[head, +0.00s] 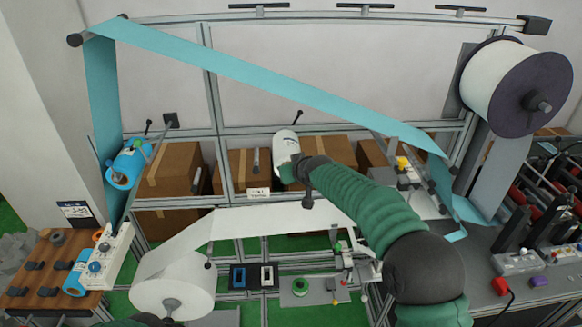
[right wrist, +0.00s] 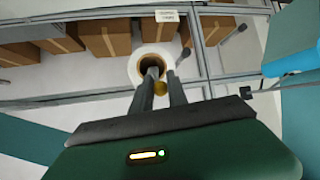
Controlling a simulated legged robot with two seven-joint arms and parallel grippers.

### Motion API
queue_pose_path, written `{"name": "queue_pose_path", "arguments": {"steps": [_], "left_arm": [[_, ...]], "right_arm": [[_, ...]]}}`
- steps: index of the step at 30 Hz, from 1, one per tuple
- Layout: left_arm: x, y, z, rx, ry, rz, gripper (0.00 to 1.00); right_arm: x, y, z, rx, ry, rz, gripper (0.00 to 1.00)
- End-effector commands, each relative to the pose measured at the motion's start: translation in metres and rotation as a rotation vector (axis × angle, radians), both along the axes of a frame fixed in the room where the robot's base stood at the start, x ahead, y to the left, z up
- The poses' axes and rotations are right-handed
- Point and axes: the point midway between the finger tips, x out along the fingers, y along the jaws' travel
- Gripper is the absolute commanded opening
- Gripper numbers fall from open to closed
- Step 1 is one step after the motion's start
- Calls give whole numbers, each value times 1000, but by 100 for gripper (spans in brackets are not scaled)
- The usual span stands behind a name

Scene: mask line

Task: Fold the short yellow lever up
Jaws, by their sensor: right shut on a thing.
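In the head view my right gripper (head: 294,168) reaches in from the right, in front of a white roll (head: 285,143), and I cannot make out the lever there. The roll's open brown core faces the wrist camera, beyond the fingertips.
Cardboard boxes (head: 235,172) stand behind grey frame bars. A white web roll (head: 172,292) and a yellow knob (head: 403,163) on a grey fixture flank my arm.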

Motion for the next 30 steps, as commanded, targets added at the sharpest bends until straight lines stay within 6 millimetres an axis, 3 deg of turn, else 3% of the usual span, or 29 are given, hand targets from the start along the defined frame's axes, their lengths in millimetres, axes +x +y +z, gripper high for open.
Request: {"name": "queue_pose_path", "arguments": {"steps": [5,6,10,22,26,30], "left_arm": [[0,0,0,0,0,0,100],[0,0,0,0,0,0,100],[0,0,0,0,0,0,100],[0,0,-9,0,0,0,100],[0,0,-29,0,0,0,100],[0,0,-52,0,0,0,100]], "right_arm": [[1,0,3,2,-8,0,0],[1,0,3,2,-8,0,24],[1,0,2,1,-5,1,41],[-8,-2,4,0,-4,0,41],[-29,-7,16,0,-7,-1,41],[-63,-16,39,0,-8,-2,41]]}}
